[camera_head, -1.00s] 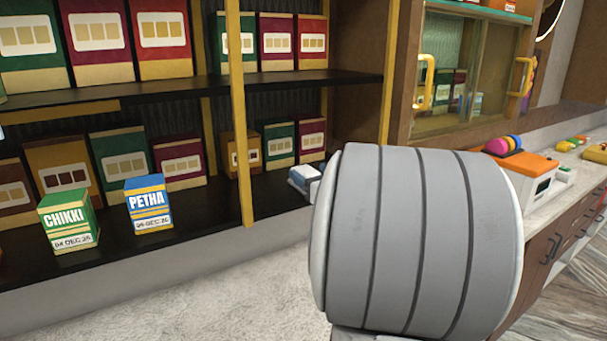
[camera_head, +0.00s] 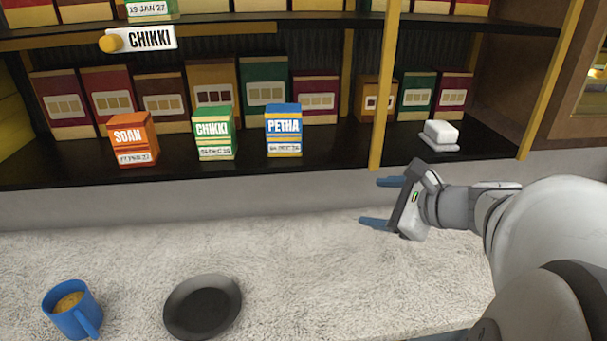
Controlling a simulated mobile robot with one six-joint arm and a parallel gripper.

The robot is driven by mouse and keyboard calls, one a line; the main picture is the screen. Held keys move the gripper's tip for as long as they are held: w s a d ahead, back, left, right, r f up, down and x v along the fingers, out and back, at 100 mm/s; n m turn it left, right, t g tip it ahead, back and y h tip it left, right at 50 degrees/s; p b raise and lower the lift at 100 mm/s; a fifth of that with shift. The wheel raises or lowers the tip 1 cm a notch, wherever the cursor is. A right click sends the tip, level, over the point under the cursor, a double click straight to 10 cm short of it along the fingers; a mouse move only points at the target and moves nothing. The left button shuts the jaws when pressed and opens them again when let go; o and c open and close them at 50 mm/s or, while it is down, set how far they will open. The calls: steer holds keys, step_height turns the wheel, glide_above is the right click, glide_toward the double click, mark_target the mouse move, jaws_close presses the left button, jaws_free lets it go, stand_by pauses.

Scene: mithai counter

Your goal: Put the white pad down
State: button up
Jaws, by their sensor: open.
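The white pad (camera_head: 441,134) lies on the black shelf (camera_head: 330,152), in the bay right of the yellow post. It looks like a small white block on a flatter white base. My gripper (camera_head: 375,202) is below and to the left of the pad, in front of the shelf and over the counter. Its two blue fingers point left, apart, with nothing between them. The gripper does not touch the pad.
Orange SOAN (camera_head: 133,139), green CHIKKI (camera_head: 213,133) and blue PETHA (camera_head: 283,130) boxes stand at the shelf front. A yellow post (camera_head: 385,85) divides the bays. A blue mug (camera_head: 74,310) and dark bowl (camera_head: 203,306) sit on the counter (camera_head: 290,260), otherwise clear.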

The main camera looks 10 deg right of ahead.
steer(key=s+a+f+n+g+h, duration=0.3)
steer(key=s+a+f+n+g, duration=0.1)
steer(key=n, duration=0.7)
steer(key=s+a+f+n+g+h, duration=0.3)
steer(key=s+n, duration=0.4)
steer(key=n, duration=0.5)
step_height(320, 180, down, 2)
steer(key=shift+s+a+f+g, duration=0.15)
steer(key=shift+s+a+g, duration=0.05)
steer(key=shift+a+g, duration=0.45)
